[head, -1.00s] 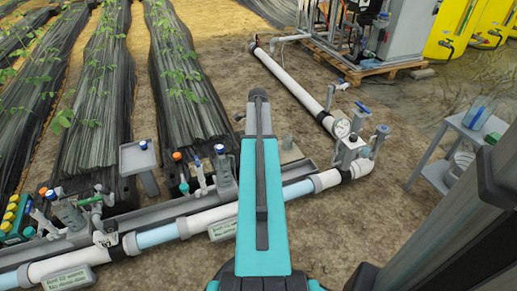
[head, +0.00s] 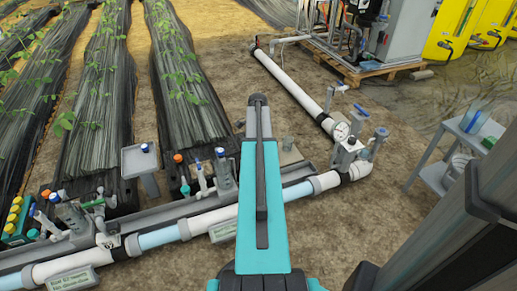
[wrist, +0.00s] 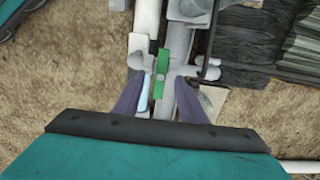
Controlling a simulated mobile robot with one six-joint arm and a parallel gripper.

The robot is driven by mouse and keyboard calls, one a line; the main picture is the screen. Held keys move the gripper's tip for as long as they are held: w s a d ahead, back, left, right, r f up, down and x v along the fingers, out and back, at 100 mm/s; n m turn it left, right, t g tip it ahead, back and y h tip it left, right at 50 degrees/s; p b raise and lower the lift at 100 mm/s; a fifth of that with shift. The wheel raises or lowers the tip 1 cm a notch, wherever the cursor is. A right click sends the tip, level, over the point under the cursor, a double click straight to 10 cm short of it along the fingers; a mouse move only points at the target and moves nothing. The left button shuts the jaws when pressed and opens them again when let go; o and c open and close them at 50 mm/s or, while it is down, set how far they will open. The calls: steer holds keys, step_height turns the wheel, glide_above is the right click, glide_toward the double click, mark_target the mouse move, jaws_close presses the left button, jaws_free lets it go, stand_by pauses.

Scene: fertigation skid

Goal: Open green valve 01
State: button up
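A green valve handle (wrist: 160,73) shows in the wrist view, a narrow bar lying lengthwise along a grey-white pipe. My gripper (wrist: 158,80) is open, with one dark finger on each side of the pipe, just short of the handle. I see no clear contact between the fingers and the handle. In the head view my teal arm fills the middle and my gripper is not seen. A small green handle (head: 92,203) stands at the pipe at lower left there; I cannot tell whether it is the same valve. No 01 label is readable.
A white and light-blue pipe (head: 158,237) runs across the front with several blue and orange-handled fittings. A pressure gauge (head: 341,131) sits on the pipe at right. A grey shelf cart (head: 437,172) stands further right. Bare soil lies between.

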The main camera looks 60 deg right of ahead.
steer(key=shift+f, duration=0.1)
steer(key=shift+f, duration=2.15)
